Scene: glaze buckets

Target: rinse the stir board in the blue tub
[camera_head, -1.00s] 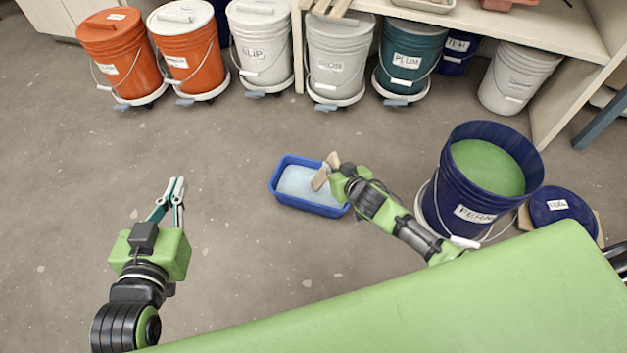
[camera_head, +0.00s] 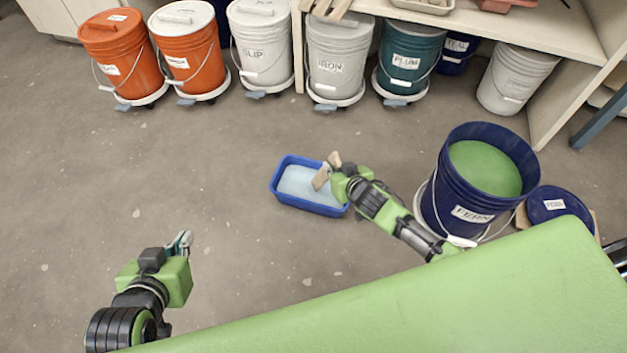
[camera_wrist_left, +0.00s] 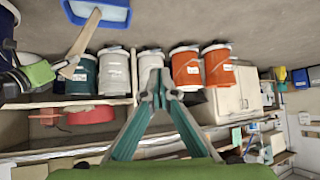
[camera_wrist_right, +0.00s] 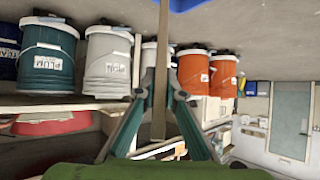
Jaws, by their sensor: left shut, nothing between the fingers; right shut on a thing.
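The blue tub (camera_head: 311,205) stands on the floor and holds pale, cloudy water. Its edge shows at the top of the left wrist view (camera_wrist_left: 112,24). My right gripper (camera_head: 336,177) is over the tub's right end, shut on the wooden stir board (camera_head: 320,179). The board slants down toward the water; I cannot tell whether its lower end is in it. The board also runs between the fingers in the right wrist view (camera_wrist_right: 161,60), and it shows in the left wrist view (camera_wrist_left: 85,34). My left gripper (camera_head: 184,240) is shut and empty, left of the tub above bare floor.
Several lidded buckets, such as the orange one (camera_head: 187,50), line the back near the shelf (camera_head: 480,30). Floor left of the tub is clear.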

